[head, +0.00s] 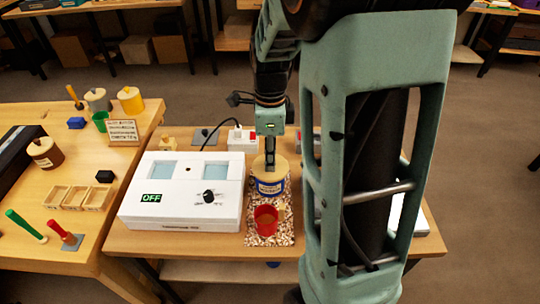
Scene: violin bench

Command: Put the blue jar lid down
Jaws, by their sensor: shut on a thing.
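The blue jar (270,188), with a blue and white label, stands on a speckled mat (256,236) on the right-hand bench. Its pale wooden lid (258,166) is at the jar's mouth, and I cannot tell whether it rests there or hovers just above. My gripper (270,166) points straight down and is shut on the lid at its middle. The fingertips and the lid's knob are hard to make out at this size.
A white box with an OFF display (183,212) stands close left of the jar. A red cup (266,220) stands in front of the jar on the mat. My arm hides the bench to the right.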

